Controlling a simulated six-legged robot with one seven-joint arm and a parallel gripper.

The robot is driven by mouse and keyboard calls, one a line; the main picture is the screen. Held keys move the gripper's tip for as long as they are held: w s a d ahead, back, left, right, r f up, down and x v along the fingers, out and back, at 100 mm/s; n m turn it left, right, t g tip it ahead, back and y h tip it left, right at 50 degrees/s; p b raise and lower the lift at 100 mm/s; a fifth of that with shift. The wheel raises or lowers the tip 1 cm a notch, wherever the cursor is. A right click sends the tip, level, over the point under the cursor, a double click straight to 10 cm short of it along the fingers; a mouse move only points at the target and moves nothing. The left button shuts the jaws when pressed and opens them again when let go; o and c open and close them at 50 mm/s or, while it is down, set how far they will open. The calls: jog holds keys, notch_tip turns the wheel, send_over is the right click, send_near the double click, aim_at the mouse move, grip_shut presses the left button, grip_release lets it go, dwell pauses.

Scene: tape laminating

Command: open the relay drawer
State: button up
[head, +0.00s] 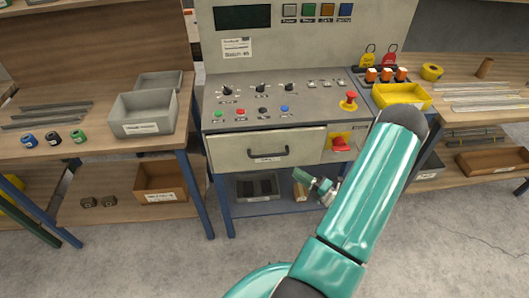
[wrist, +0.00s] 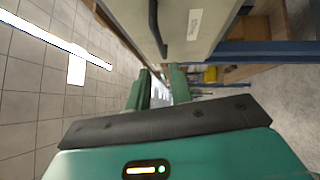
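The drawer (head: 228,149) is a pale grey front with a dark bar handle (head: 268,154) and a small label, set under the control panel. It looks shut. In the wrist view the drawer front (wrist: 192,45) and its dark handle (wrist: 156,32) show at the top, ahead of the fingers. My gripper (wrist: 160,86) is open, with its two green fingers apart and nothing seen between them. In the head view my gripper (head: 323,187) is small, below and right of the handle and apart from it, partly hidden by my arm.
A red switch on a yellow plate (head: 340,144) sits right of the drawer. The sloped panel (head: 265,98) above carries knobs, buttons and a red emergency stop (head: 349,101). A grey bin (head: 142,114) stands on the left bench. A lower shelf (head: 262,207) lies under the drawer. The floor in front is clear.

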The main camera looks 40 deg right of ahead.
aim_at(270, 155)
jog(key=x, duration=1.3)
jog(key=shift+w, duration=0.25)
grip_shut()
